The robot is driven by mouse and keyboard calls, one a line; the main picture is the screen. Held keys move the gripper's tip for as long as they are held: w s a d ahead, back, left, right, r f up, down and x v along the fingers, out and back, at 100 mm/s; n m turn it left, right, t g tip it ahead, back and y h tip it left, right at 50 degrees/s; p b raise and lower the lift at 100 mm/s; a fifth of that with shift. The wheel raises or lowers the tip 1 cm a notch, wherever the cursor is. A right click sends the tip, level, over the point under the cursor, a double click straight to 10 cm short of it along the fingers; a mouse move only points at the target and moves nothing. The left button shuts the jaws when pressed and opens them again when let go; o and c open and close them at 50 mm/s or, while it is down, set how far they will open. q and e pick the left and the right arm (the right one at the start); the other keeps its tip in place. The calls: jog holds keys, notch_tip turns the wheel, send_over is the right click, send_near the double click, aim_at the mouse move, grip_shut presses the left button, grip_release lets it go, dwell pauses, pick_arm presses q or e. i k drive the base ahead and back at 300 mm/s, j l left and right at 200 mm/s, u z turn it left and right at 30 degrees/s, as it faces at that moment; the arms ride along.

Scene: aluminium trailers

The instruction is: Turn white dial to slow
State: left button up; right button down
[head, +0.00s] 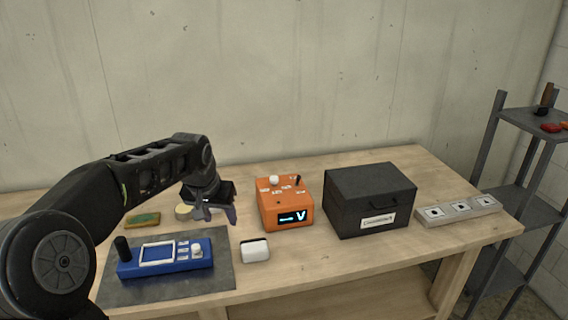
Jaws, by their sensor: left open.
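An orange box device (285,207) stands mid-table with a white dial (273,180) and a black knob on its top and a lit display on its front. A blue device (166,260) at the front left also carries a white knob (197,249). The word "slow" cannot be read on either. My left gripper (217,215) is open and empty, above the table between the two devices, left of the orange one and apart from both white knobs. My right gripper is not in view.
The blue device rests on a grey mat (222,272). A metal shelf (530,195) stands at far right.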

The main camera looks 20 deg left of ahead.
aim_at(275, 179)
jog(key=i, duration=1)
